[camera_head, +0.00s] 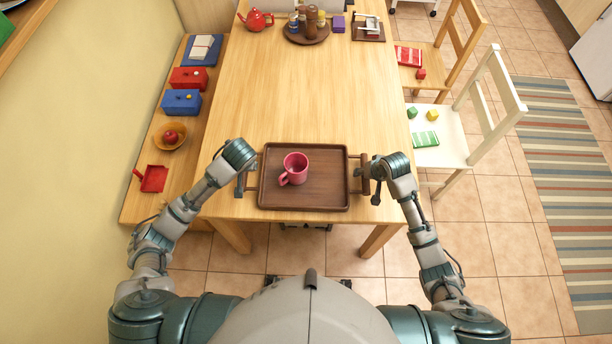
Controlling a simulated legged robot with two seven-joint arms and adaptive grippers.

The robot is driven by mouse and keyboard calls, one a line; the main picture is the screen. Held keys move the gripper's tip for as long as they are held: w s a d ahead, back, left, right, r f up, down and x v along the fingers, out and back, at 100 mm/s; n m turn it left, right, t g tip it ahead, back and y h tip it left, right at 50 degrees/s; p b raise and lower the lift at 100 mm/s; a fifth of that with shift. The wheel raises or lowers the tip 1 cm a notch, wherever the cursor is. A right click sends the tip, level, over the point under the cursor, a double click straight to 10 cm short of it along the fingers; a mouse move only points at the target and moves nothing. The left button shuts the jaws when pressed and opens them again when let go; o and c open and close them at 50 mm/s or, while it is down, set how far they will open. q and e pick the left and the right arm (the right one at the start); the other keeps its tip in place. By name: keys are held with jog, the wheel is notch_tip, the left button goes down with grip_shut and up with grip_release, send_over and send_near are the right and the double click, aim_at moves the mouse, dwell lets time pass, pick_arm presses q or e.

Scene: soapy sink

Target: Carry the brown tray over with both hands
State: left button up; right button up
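The brown tray (325,190) lies on the near end of the wooden table, with a pink mug (294,169) standing on it left of centre. A brown handle (365,174) sticks out at the tray's right side. My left gripper (244,182) is at the tray's left side, close to the edge, and largely hides the handle there. My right gripper (374,182) is right beside the right handle. From above I cannot tell whether either gripper is open or closed on a handle.
The table (290,95) is clear beyond the tray. At its far end are a red teapot (256,19) and a round tray (306,36) with bottles. A bench (150,195) with boxes and a bowl (170,137) runs along the left. A white chair (440,138) stands at the right.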

jog(key=shift+r, duration=0.15)
pick_arm(q)
jog(key=v, duration=0.4)
jog(key=shift+s+r, duration=0.1)
jog(key=shift+r, duration=0.05)
jog(key=o, duration=0.8)
pick_arm(e)
jog(key=v, duration=1.1)
jog(key=shift+r, duration=0.2)
pick_arm(q)
jog(key=shift+a, duration=0.1)
pick_arm(e)
jog(key=shift+s, duration=0.1)
jog(key=shift+r+p, duration=1.35)
jog(key=shift+r, duration=0.25)
jog(key=o, duration=0.8)
pick_arm(q)
jog(key=a, duration=0.2)
jog(key=s+a, duration=0.1)
jog(key=a, duration=0.1)
jog(key=shift+a, duration=0.4)
